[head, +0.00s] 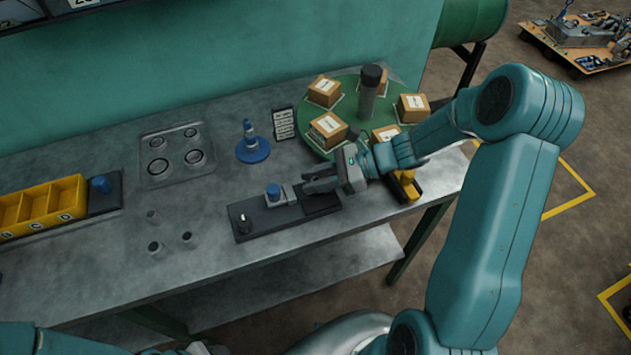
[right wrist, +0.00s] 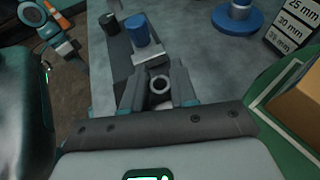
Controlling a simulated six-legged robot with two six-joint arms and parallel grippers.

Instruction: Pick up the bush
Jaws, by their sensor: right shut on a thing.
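The bush (right wrist: 160,85) is a small grey ring with a dark bore, seen end-on in the right wrist view. It sits between the two fingers of my right gripper (right wrist: 159,90), which is shut on it. In the head view my right gripper (head: 318,182) is low at the right end of a dark fixture plate (head: 268,226) on the bench, and its fingers hide the bush. Whether the bush touches the plate cannot be told. Part of my left arm (head: 45,340) shows at the bottom left of the head view; its jaw state is unclear.
A green turntable (head: 305,122) with boxes, a blue stepped stand (head: 251,145) and a size sign (head: 284,124) are behind. Yellow bins (head: 66,198) stand left.

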